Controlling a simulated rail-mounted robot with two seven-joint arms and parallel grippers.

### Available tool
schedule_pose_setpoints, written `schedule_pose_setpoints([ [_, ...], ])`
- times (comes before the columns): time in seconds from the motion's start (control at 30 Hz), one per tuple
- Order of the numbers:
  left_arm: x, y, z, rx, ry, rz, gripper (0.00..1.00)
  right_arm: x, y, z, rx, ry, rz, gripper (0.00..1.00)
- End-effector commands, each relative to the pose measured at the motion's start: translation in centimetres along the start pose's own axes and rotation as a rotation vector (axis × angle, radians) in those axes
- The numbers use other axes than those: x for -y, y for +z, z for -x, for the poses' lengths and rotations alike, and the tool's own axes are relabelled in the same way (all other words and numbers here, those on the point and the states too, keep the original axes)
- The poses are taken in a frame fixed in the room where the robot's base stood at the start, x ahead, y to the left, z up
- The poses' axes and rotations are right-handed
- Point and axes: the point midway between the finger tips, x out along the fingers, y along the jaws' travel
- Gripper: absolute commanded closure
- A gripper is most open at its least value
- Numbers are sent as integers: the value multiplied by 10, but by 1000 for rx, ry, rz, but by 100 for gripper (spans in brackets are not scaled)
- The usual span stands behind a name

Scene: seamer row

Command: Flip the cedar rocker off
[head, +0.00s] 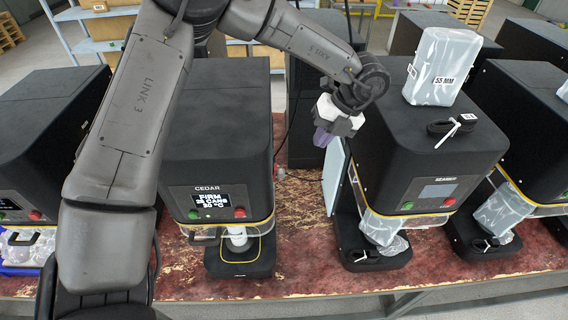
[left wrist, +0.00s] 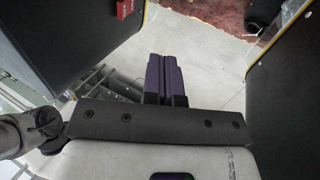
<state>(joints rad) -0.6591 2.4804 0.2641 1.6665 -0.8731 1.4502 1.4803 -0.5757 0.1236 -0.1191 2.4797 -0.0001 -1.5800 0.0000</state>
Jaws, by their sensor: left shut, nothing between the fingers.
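The cedar machine (head: 225,120) is a dark box labelled CEDAR. Its front display (head: 211,200) is lit and reads FIRM, with a green and a red button beside it. No rocker shows on its front in the head view. My left gripper (head: 323,137) points down between the cedar machine and the machine to its right, apart from both. Its purple fingers (left wrist: 163,62) are together and empty in the left wrist view. A small red part with pale marks (left wrist: 124,8) sits on a dark panel at the top of that view; I cannot tell whether it is the cedar rocker.
Another dark seamer (head: 430,130) stands right of my left gripper, with a wrapped 55 MM block (head: 441,66) and a black coiled item (head: 452,126) on top. A pale panel (head: 334,175) stands at its left side.

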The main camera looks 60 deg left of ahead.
Motion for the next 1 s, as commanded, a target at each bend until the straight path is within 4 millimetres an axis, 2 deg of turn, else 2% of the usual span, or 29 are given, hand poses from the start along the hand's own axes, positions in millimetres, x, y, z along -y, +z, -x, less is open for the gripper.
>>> schedule_pose_setpoints([
  [0.27,0,0,-8,-2,2,-1,100,-1,0,2,1,3,4,57],
  [0.37,-1,0,-20,-3,2,-3,100,-1,-1,5,2,1,2,57],
  [0.8,-1,0,-100,-3,3,-2,100,2,-6,23,4,-8,-7,57],
  [1.0,-26,0,-105,-2,-1,-1,100,2,-10,37,4,-9,-8,57],
])
